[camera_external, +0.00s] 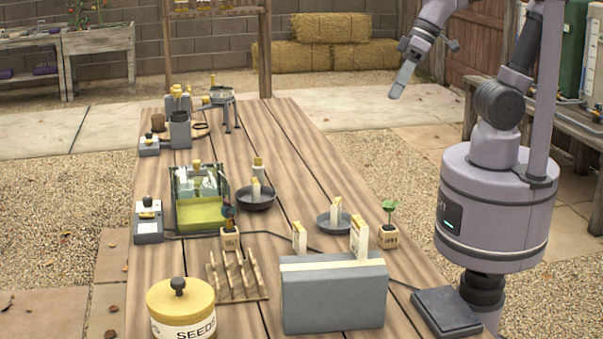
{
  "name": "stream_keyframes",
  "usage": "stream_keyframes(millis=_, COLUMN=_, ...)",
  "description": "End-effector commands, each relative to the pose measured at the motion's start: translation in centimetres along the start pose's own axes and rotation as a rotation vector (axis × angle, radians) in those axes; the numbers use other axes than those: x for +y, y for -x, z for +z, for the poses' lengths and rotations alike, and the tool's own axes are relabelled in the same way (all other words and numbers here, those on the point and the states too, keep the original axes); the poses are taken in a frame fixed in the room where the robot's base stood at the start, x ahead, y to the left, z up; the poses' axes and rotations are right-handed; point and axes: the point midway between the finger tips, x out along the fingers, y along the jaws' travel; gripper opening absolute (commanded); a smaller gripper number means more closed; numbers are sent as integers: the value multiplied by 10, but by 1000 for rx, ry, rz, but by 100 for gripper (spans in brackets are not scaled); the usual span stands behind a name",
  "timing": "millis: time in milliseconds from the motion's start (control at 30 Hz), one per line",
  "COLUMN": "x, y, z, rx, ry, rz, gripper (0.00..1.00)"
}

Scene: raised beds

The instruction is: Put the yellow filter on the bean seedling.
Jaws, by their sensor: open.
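A green seedling (389,211) with a few leaves stands upright in a small labelled cube pot (389,237) near the table's right edge; its label is too small to read. A translucent yellow-green panel (201,214) shows at the front of a clear box at the table's left; I cannot tell whether it is the yellow filter. My gripper (402,81) is open and appears empty. It hangs high at the upper right, well apart from the seedling and the panel.
A grey box (333,294), wooden rack (237,279) and yellow-lidded seed jar (181,310) stand at the front. Dark bowls (257,199) (335,224) hold white-and-yellow pieces. A second cube pot (230,239) stands by the panel. The table's far right is clear.

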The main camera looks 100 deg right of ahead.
Motion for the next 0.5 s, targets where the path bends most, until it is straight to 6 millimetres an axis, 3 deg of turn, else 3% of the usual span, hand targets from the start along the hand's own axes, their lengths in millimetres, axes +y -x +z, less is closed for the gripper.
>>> stream_keyframes(millis=33, x=-3, y=7, z=31, rx=-3, ry=3, rz=-24, gripper=52)
stream_keyframes(millis=100, x=-4, y=11, z=62, rx=-12, ry=-5, rz=-48, gripper=52)
stream_keyframes(millis=167, x=-4, y=11, z=77, rx=-17, ry=-8, rz=-60, gripper=44)
stream_keyframes(millis=233, x=-3, y=12, z=84, rx=-19, ry=-12, rz=-65, gripper=31)
stream_keyframes(millis=500, x=-3, y=12, z=84, rx=-19, ry=-13, rz=-64, gripper=31)
